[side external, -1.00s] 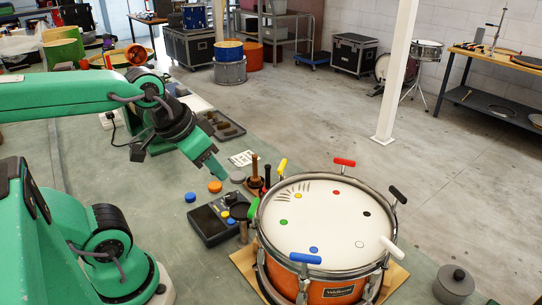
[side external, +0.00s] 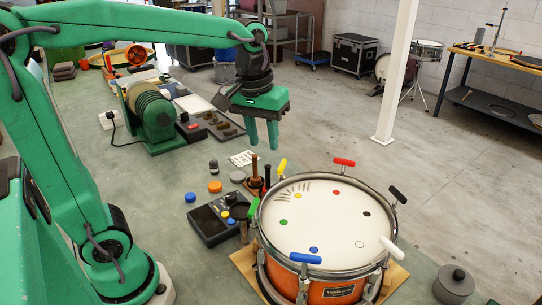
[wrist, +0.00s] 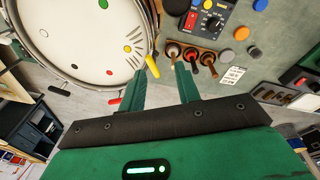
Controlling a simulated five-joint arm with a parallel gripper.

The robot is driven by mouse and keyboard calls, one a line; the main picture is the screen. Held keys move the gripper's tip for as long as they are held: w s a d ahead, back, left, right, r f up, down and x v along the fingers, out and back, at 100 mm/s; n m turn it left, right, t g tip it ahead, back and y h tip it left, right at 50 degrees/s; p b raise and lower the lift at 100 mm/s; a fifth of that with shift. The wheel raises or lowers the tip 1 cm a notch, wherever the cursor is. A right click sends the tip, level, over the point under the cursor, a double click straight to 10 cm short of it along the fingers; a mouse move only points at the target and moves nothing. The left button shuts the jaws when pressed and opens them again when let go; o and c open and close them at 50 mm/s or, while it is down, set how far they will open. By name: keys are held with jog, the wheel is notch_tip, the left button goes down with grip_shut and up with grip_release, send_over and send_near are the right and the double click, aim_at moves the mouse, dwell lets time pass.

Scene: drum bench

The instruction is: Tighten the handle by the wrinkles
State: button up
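The drum (side external: 326,230), with an orange shell and white head, stands on a board. Coloured handles stand around its rim. Dark wrinkle lines (side external: 296,189) show on the head beside a yellow dot, near the yellow handle (side external: 282,167). The green handle (side external: 253,208) is to their left and the red handle (side external: 344,162) to their right. My gripper (side external: 263,146) is open and empty, pointing down above and a little behind the yellow handle. In the wrist view the yellow handle (wrist: 152,66) shows between the spread fingertips (wrist: 160,78), apart from them.
The black (side external: 398,195), white (side external: 390,247) and blue (side external: 305,258) handles stand elsewhere on the rim. A wooden stand with upright tools (side external: 255,183) and a dark control box (side external: 212,222) sit left of the drum. A grey lidded pot (side external: 453,283) is at right.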

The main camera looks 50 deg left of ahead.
jog(key=n+g, duration=0.2)
send_over(282, 164)
jog(key=shift+w+f, duration=0.1)
jog(key=shift+f, duration=0.5)
jog(key=shift+f, duration=0.15)
jog(key=shift+f, duration=3.75)
grip_shut()
